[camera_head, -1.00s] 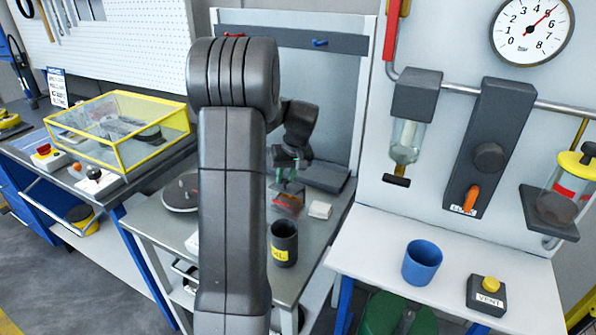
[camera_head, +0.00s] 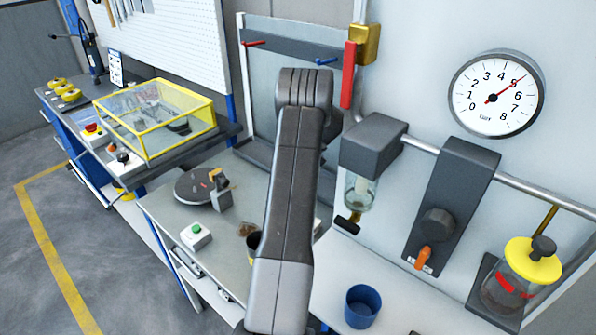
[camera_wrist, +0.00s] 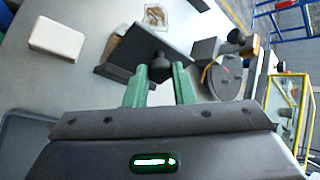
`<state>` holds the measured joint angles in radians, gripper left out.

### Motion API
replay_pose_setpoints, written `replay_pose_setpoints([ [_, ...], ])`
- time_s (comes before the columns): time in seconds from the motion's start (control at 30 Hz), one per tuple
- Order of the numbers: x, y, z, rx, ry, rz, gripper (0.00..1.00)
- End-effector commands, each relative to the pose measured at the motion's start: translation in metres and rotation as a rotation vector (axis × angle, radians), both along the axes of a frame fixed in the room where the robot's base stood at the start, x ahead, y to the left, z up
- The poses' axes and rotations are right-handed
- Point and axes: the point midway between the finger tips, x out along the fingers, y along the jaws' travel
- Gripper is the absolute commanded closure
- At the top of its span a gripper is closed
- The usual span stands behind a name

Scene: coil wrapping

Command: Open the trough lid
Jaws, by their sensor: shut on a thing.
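In the wrist view, the green fingers of my gripper (camera_wrist: 161,74) are shut on a round dark knob (camera_wrist: 160,64). The knob sits on a dark grey plate (camera_wrist: 142,43), which looks like the trough lid. I cannot tell whether the lid is raised or resting, and the trough beneath it cannot be made out. In the head view, my arm hides my gripper and the lid.
A blue cup (camera_head: 361,306) is at right.

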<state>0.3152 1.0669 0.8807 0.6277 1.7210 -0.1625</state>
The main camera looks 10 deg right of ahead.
Motion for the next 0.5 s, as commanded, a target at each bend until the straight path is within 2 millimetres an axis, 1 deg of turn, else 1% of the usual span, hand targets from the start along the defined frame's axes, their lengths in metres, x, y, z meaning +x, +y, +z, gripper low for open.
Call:
replay_pose_setpoints([
  [0.2, 0.0042, -0.0039, -0.0016, 0.068, 0.057, -0.003, 1.0],
  [0.5, 0.0054, -0.0054, -0.0024, 0.102, 0.086, -0.003, 1.0],
])
